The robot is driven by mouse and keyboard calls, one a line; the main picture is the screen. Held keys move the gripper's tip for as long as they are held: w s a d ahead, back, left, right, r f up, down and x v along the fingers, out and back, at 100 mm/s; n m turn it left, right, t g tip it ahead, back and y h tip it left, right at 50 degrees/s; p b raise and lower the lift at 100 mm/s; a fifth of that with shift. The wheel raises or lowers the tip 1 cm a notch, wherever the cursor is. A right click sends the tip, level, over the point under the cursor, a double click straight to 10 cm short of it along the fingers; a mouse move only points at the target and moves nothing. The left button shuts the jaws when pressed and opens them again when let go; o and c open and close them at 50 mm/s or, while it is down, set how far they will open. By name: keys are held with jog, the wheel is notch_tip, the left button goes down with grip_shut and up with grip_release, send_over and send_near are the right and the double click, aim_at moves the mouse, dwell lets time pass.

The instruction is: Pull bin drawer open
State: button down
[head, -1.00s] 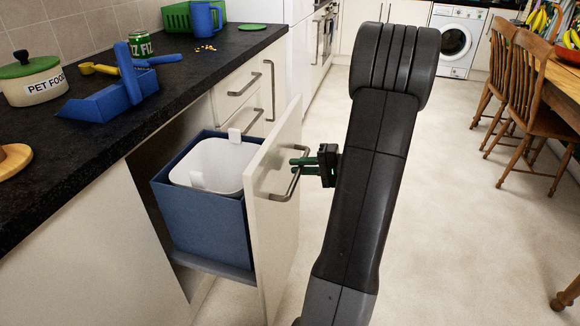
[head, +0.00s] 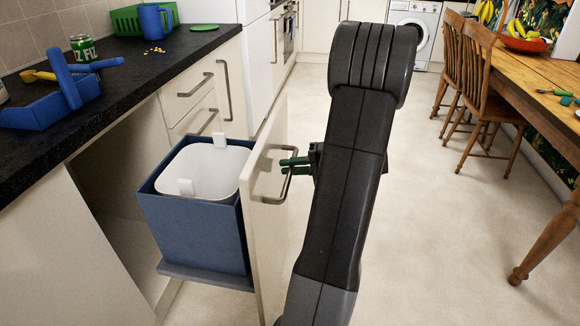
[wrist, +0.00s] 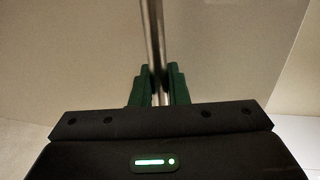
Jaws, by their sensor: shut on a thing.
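The bin drawer has a cream front panel (head: 266,225) and stands pulled out from the cupboard. Behind the panel a blue box (head: 195,236) holds a white bin (head: 203,170). A metal bar handle (head: 263,172) is fixed to the outer face of the panel. My gripper (head: 290,166) is at the handle, its green fingers around the bar. In the wrist view, the handle bar (wrist: 155,50) runs down between the two green fingertips of my gripper (wrist: 158,85), which are shut on it. My dark arm hides part of the floor.
The dark worktop (head: 130,85) above carries a blue caddy (head: 50,105), a green can (head: 83,48) and a blue mug (head: 152,22). Wooden chairs (head: 490,85) and a table (head: 535,75) stand at the right. The floor (head: 430,240) between is clear.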

jog(key=c, duration=1.5)
grip_release()
jog(key=p+v, duration=0.2)
jog(key=v, duration=1.2)
jog(key=shift+p, duration=0.4)
jog(key=shift+a+f, duration=0.1)
jog(key=shift+b+x, duration=1.4)
jog(key=shift+x, duration=5.7)
